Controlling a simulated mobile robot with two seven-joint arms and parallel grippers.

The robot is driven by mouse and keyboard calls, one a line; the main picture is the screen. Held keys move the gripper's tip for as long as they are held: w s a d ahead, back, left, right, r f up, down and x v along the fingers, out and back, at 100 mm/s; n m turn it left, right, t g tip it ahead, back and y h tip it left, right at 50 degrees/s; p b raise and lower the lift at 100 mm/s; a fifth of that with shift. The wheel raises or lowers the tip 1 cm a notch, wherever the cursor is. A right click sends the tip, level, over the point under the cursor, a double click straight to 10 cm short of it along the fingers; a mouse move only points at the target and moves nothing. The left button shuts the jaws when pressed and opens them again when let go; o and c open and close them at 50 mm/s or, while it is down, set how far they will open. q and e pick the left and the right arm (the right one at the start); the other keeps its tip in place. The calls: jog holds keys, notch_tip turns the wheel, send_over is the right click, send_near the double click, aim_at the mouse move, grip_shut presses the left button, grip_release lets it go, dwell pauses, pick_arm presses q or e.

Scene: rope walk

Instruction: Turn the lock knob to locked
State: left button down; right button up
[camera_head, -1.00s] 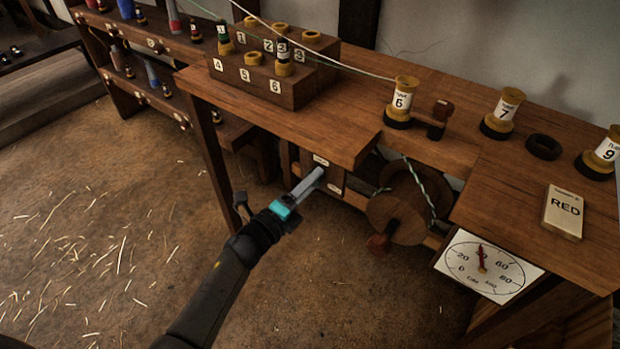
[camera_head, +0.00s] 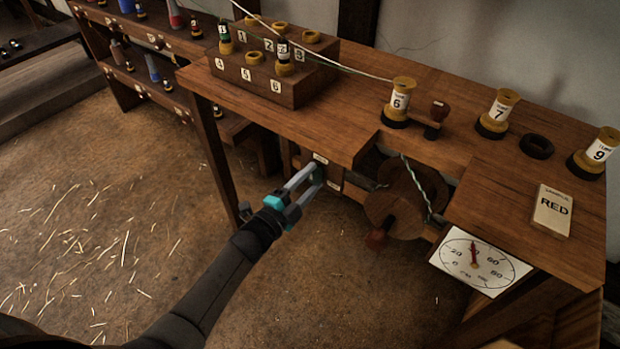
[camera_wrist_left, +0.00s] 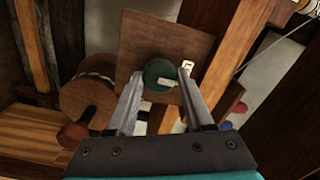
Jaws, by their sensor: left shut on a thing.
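The lock knob (camera_wrist_left: 158,71) is a round dark-green knob with a pale pointer bar, on a square wooden plate (camera_wrist_left: 135,45) in the left wrist view. The bar lies close to level and points right. Small white labels (camera_wrist_left: 187,68) sit on the plate; their words are too small to read. My left gripper (camera_head: 312,178) reaches under the bench front in the head view. It is shut on the knob, with one finger on each side, and mostly hides the knob there. My right gripper is not in view.
The bench top (camera_head: 345,125) overhangs the plate. A wooden crank wheel (camera_head: 393,212) with a twisted rope is just right of my gripper. A dial (camera_head: 480,265) hangs farther right. Numbered spools (camera_head: 400,100) stand on top. The floor at left has only scattered straw.

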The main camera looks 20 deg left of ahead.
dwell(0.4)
pick_arm(q)
jog(key=shift+c, duration=1.6)
grip_release()
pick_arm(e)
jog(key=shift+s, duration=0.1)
